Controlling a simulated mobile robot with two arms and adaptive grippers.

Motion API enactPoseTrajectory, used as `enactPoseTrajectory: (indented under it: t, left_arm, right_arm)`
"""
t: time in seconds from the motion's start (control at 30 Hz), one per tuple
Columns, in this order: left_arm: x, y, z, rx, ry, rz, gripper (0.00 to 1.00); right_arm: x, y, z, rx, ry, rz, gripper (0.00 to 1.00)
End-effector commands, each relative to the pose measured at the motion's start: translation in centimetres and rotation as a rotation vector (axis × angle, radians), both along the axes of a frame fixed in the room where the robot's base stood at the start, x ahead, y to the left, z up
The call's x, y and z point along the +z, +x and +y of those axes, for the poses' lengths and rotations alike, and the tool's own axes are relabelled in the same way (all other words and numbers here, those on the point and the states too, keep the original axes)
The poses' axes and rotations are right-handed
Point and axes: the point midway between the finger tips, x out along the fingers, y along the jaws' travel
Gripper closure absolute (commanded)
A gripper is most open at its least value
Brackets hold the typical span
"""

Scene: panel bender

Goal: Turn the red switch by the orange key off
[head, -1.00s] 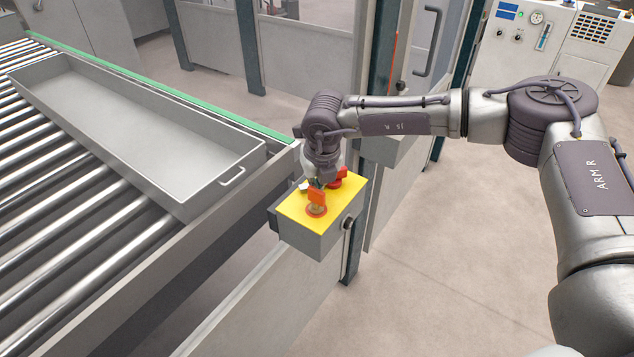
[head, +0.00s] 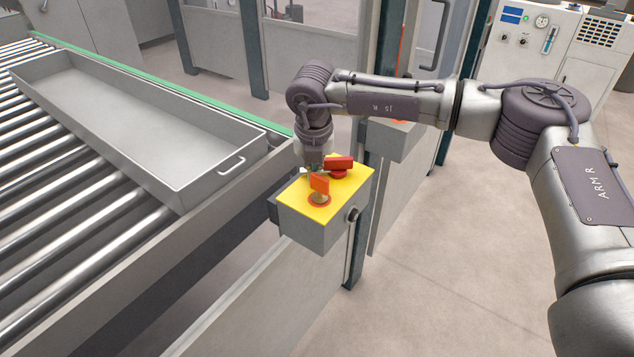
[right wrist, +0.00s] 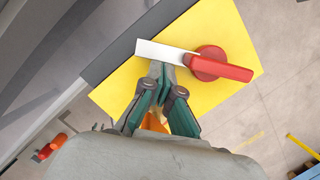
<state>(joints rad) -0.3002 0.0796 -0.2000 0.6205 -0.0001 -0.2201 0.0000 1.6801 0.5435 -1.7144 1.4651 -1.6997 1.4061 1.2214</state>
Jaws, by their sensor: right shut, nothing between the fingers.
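The red switch (head: 340,164) sits on the yellow top of a grey control box (head: 310,232), behind the orange key (head: 319,185). In the right wrist view the red switch (right wrist: 222,68) has a long handle with a red end and a white end. The orange key (right wrist: 154,122) is mostly hidden behind my fingers there. My right gripper (right wrist: 162,68) is shut and empty, with its fingertips at the lower edge of the white end, seemingly against it. In the head view my right gripper (head: 316,171) is just left of the switch. My left gripper is out of view.
A roller conveyor (head: 60,260) with a shallow grey tray (head: 140,120) lies left of the box. A dark knob (head: 354,213) is on the box's right side. A second grey box (head: 395,140) stands behind. Open floor (head: 460,270) lies to the right.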

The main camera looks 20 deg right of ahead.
Motion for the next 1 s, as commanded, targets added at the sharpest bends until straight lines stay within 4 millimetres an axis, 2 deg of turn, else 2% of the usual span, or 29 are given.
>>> enactPoseTrajectory:
  t: [0.03, 0.3, 1.0]
  left_arm:
    - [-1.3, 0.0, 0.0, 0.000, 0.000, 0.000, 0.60]
    - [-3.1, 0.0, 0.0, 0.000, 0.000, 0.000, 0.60]
    - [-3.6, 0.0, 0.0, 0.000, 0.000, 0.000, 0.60]
  right_arm:
    - [-0.7, 0.2, 0.1, -0.033, 0.000, 0.001, 1.00]
    - [-0.5, 1.0, 0.2, -0.171, -0.001, 0.002, 1.00]
    - [-0.1, 1.3, 0.1, -0.229, -0.001, 0.004, 1.00]
